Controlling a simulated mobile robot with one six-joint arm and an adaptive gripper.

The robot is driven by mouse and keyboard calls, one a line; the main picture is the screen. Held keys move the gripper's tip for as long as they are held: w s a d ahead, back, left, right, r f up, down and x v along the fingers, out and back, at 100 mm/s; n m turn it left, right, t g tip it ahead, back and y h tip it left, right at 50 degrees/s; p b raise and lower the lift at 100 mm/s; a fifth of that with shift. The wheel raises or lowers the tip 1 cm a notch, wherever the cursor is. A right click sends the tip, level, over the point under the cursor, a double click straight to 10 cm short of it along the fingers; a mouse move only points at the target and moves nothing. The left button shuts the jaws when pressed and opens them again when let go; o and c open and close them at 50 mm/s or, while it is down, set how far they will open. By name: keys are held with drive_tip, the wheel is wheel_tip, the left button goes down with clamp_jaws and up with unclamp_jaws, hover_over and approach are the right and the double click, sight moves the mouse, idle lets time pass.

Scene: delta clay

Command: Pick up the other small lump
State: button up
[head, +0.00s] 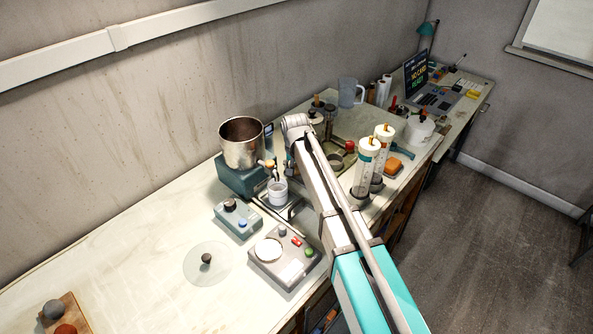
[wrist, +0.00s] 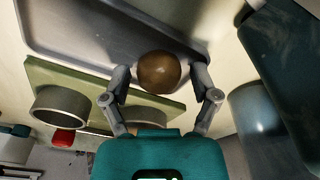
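A round brown lump (wrist: 160,72) lies between the two fingers of my gripper (wrist: 161,80) in the wrist view. The fingers are spread, one on each side, with a narrow gap showing on both sides of the lump. It appears to be over or on the grey tray (wrist: 85,40); whether it touches the tray is unclear. In the head view my arm hides the gripper and this lump. Another small dark lump (head: 206,258) sits on a clear round disc (head: 190,272) on the bench.
In the wrist view, a green plate (wrist: 45,72) with round openings or rings lies beside the tray. In the head view, two clear cylinders (head: 366,170) (head: 384,150) stand right of my arm. A steel pot (head: 242,150) stands left.

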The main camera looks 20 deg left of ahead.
drive_tip(key=c, duration=0.7)
drive_tip(key=shift+c, duration=0.2)
wheel_tip(320, 180, up, 3)
drive_tip(key=p, duration=0.2)
drive_tip(key=shift+f+p, duration=0.2)
drive_tip(key=shift+p, duration=0.1)
drive_tip(key=s+d+r+p, duration=0.6)
drive_tip(key=s+r+p, duration=0.4)
drive_tip(key=s, duration=0.2)
drive_tip(key=shift+s+r, duration=0.2)
drive_tip(key=shift+s, duration=0.1)
drive_tip(key=shift+d+f, duration=0.1)
